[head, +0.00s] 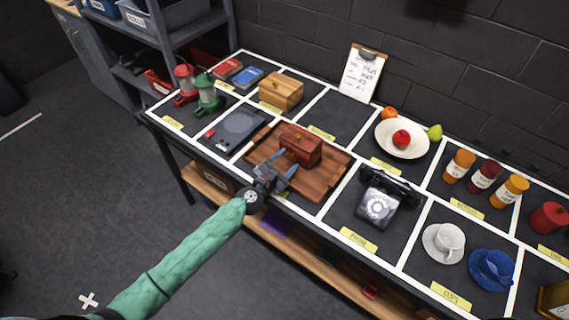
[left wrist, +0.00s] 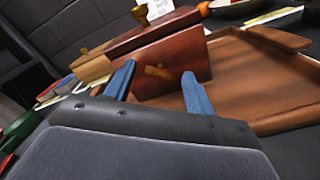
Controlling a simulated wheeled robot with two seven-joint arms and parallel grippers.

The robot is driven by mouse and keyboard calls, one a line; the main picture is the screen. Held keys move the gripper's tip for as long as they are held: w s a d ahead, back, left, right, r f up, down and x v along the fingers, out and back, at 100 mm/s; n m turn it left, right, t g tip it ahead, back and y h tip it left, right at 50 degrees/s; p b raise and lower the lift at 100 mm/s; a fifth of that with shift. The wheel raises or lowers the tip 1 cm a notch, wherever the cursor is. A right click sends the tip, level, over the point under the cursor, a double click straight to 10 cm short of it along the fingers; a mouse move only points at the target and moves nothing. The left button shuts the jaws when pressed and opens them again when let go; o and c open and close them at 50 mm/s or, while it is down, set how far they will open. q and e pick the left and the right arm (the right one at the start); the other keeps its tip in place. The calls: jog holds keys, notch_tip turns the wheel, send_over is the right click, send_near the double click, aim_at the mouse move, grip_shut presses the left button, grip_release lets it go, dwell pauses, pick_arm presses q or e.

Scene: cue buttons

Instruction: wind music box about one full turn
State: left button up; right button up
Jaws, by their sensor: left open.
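The music box (head: 301,145) is a reddish-brown wooden box on a brown wooden tray (head: 318,187) on the table. In the left wrist view the box (left wrist: 178,62) stands just ahead, with a small brass-coloured key (left wrist: 159,72) on its near face. My left gripper (head: 275,171) is open in front of that face. Its blue fingertips (left wrist: 158,82) are spread on either side of the key, with nothing held between them. I cannot tell whether they touch the box. My right gripper is not in view.
A black telephone (head: 381,197) stands to the right of the tray. A dark flat device (head: 236,129) lies to its left, and a light wooden box (head: 281,91) stands behind. A plate with fruit (head: 401,141) is at the back right.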

pick_arm(q)
jog(key=shift+f, duration=0.2)
jog(key=n+b, duration=0.1)
jog(key=n, duration=0.2)
jog(key=n+b, duration=0.2)
jog(key=n, duration=0.2)
jog(key=shift+b, duration=0.4)
jog(key=b+v, duration=0.1)
jog(key=v, duration=0.7)
jog(key=shift+s+d+b, duration=0.1)
jog(key=shift+b, duration=0.3)
jog(key=s+d+r+m+g+h, duration=0.2)
jog(key=s+d+r+m+g, duration=0.1)
jog(key=s+m, duration=0.5)
jog(key=s+d+r+m+g+h, duration=0.2)
jog(key=s+d+m+g+h, duration=0.3)
jog(key=m, duration=0.6)
jog(key=s+a+f+m+y, duration=0.7)
jog(key=s+a+m+y, duration=0.2)
jog(key=a+m+y, duration=0.1)
jog(key=shift+s+a+f+g+y, duration=0.35)
jog(key=shift+a+y, duration=0.35)
jog(key=shift+a, duration=0.7)
